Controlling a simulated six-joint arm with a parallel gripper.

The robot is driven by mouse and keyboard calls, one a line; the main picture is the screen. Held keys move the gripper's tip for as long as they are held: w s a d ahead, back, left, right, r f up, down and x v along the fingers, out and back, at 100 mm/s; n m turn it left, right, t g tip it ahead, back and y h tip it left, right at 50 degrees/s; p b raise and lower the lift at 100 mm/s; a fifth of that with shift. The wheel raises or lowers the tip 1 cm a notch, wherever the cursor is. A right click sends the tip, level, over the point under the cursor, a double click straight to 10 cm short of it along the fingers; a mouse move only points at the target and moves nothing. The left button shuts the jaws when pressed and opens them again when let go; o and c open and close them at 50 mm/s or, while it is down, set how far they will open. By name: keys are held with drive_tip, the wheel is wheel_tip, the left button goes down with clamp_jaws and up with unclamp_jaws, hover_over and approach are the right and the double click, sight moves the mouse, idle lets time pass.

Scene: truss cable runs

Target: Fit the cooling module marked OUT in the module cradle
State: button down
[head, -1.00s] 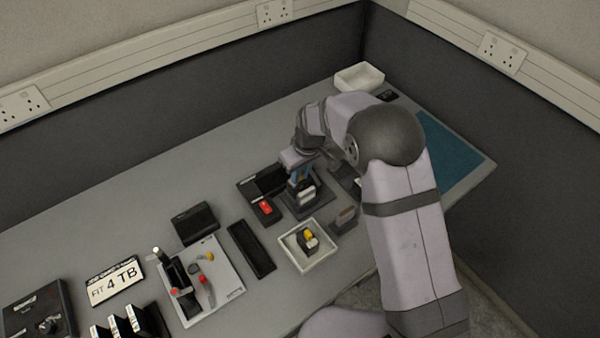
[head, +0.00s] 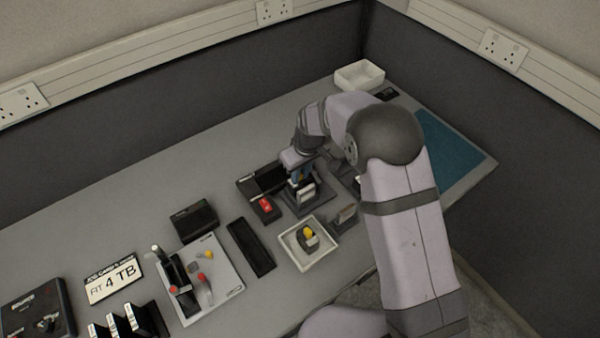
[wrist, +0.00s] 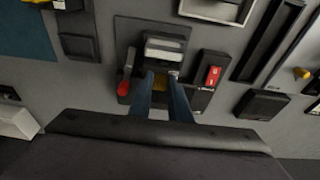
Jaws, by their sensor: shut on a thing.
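My gripper (wrist: 162,98) points down at the module cradle, whose dark base plate (wrist: 128,32) shows in the wrist view. Its blue fingers are shut on a small dark piece with a yellow patch (wrist: 158,84); I cannot read any OUT mark on it. A block with a pale face (wrist: 164,46) stands in the cradle just beyond the fingertips; it also shows in the head view (head: 305,192). A red-tipped lever (wrist: 124,86) is at the cradle's left in the wrist view. The fingers hide the contact, so I cannot tell whether the held piece is seated.
A black unit with a red switch (head: 265,204) stands close beside the cradle. A white tray (head: 290,258) holds a yellow-topped piece (head: 307,233). A small block on a dark stand (head: 346,215) is near the tray.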

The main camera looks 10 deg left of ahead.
drive_tip(key=shift+f, duration=0.2)
drive_tip(key=shift+f+b, duration=0.6)
drive_tip(key=shift+f, duration=0.05)
idle(0.4)
drive_tip(key=c, duration=1.6)
unclamp_jaws()
drive_tip(key=shift+o, duration=0.7)
drive_tip(key=shift+o, duration=1)
drive_tip(key=shift+r, duration=0.1)
drive_tip(key=shift+w+a+p+v, duration=0.2)
drive_tip(key=shift+p+v, duration=0.65)
drive_tip(key=shift+v, duration=0.35)
drive_tip(key=shift+w+a+p+v, duration=0.2)
drive_tip(key=shift+p+v, duration=0.7)
drive_tip(key=shift+v, duration=0.3)
drive_tip(key=shift+w+a+p+v, duration=0.1)
drive_tip(key=shift+w+p+v, duration=0.05)
drive_tip(key=shift+p+v, duration=0.9)
